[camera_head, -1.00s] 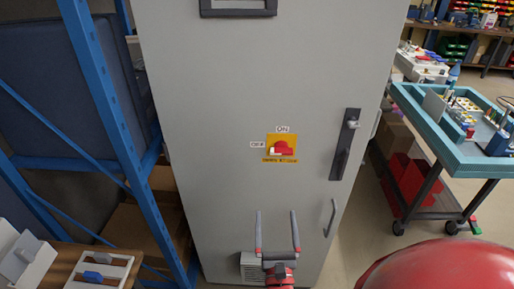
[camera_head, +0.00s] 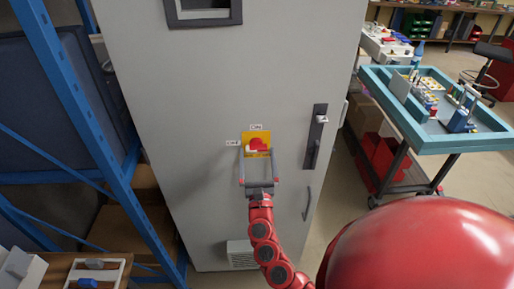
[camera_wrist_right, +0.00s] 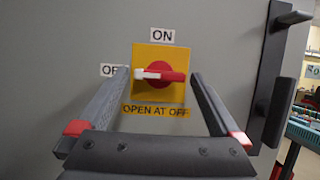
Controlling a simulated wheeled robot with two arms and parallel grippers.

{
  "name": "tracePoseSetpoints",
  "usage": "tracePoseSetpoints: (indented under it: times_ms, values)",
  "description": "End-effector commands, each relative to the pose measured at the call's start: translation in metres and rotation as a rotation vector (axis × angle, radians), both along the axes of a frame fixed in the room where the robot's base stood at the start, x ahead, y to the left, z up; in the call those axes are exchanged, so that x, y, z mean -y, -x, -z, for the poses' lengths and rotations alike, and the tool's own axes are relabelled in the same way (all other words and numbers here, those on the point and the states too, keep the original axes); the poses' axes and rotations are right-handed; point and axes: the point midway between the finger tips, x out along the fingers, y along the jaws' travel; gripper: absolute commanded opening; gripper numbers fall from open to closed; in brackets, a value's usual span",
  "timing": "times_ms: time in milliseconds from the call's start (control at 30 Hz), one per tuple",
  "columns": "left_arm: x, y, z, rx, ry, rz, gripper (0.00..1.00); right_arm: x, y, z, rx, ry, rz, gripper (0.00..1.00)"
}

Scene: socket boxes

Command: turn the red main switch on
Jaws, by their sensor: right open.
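The red main switch (camera_wrist_right: 160,75) is a red knob on a yellow plate (camera_wrist_right: 160,53) on the grey cabinet door. In the wrist view its white-tipped handle lies level, with the tip pointing left at the OFF label (camera_wrist_right: 112,70). The ON label (camera_wrist_right: 162,36) is above the plate, and "OPEN AT OFF" is written below. In the head view the switch (camera_head: 258,144) shows between my right gripper's fingertips. My right gripper (camera_head: 258,152) is open, one finger on each side of the knob. I cannot tell whether the fingers touch it. My left gripper is out of view.
The grey cabinet (camera_head: 190,90) has a dark door handle (camera_head: 316,135) right of the switch. A blue rack (camera_head: 70,95) stands at the left. A teal-edged cart (camera_head: 440,140) stands at the right. The door around the switch is flat and clear.

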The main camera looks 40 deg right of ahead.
Motion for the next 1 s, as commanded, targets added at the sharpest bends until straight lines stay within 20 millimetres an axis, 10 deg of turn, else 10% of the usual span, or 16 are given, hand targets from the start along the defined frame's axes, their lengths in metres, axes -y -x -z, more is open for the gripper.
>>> tracePoseSetpoints:
  times_ms: [467, 867, 1000]
  values:
    - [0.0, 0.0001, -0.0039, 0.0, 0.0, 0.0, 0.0, 0.0076, -0.012, -0.0054, 0.001, -0.001, 0.001, 0.98]
    - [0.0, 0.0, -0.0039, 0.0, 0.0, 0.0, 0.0, 0.0073, -0.0119, -0.0056, 0.001, -0.001, 0.001, 0.27]
    - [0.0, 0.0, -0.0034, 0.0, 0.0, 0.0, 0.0, 0.007, -0.0121, -0.0052, 0.003, -0.005, 0.0, 0.27]
